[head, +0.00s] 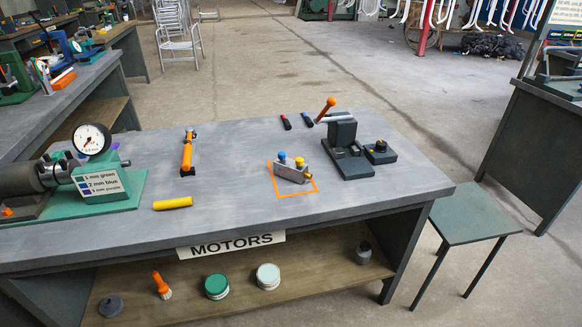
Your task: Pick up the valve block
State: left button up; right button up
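The valve block (291,173) is a small grey block with a blue knob and a yellow knob on top. It sits on the grey workbench (240,200), tilted in the picture, within an orange square outline (296,194) marked on the bench top. Nothing touches it or covers it in the head view. Neither of my grippers shows in the head view.
Right of the block stands a dark press (343,136) with an orange-tipped lever. A yellow cylinder (173,203) and an orange tool (187,152) lie to the left, beyond them a gauge fixture (92,165). A stool (475,213) stands at right.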

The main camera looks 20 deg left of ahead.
aim_at(286, 169)
jog(key=i+j+u, duration=0.1)
jog(key=j+u, duration=0.2)
jog(key=i+j+u, duration=0.1)
jog(key=j+u, duration=0.25)
jog(key=i+j+u, duration=0.3)
jog(key=k+j, duration=0.1)
